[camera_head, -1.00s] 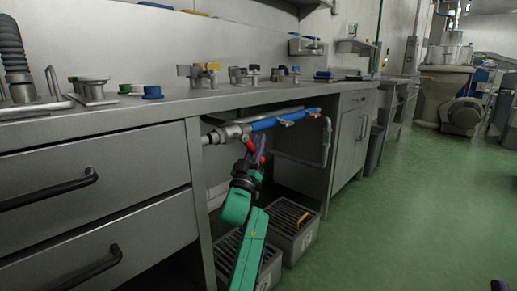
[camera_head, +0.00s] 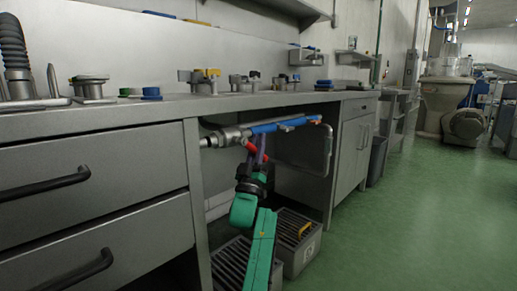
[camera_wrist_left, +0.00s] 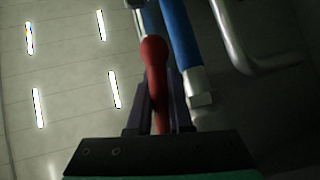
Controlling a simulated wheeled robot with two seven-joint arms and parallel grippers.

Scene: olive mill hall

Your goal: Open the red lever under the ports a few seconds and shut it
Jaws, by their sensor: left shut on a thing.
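The red lever (camera_head: 251,148) hangs from the pipe fitting under the counter, just below the blue-sleeved pipe (camera_head: 284,124). My left gripper (camera_head: 260,150) reaches up from below, its dark purple fingers shut on the lever. In the left wrist view the red lever (camera_wrist_left: 155,75) has a rounded end and runs down between the two fingers (camera_wrist_left: 157,118). The blue pipe (camera_wrist_left: 179,35) passes beside it there. The fingers partly hide the lever in the head view. My right gripper is not in view.
Two grey grated bins (camera_head: 307,258) stand under the counter near my left arm. A steel counter (camera_head: 95,112) with several small fittings on top runs above. Drawers (camera_head: 90,165) flank the opening on the left, a cabinet (camera_head: 352,160) on the right. Green floor (camera_head: 420,220) is clear to the right.

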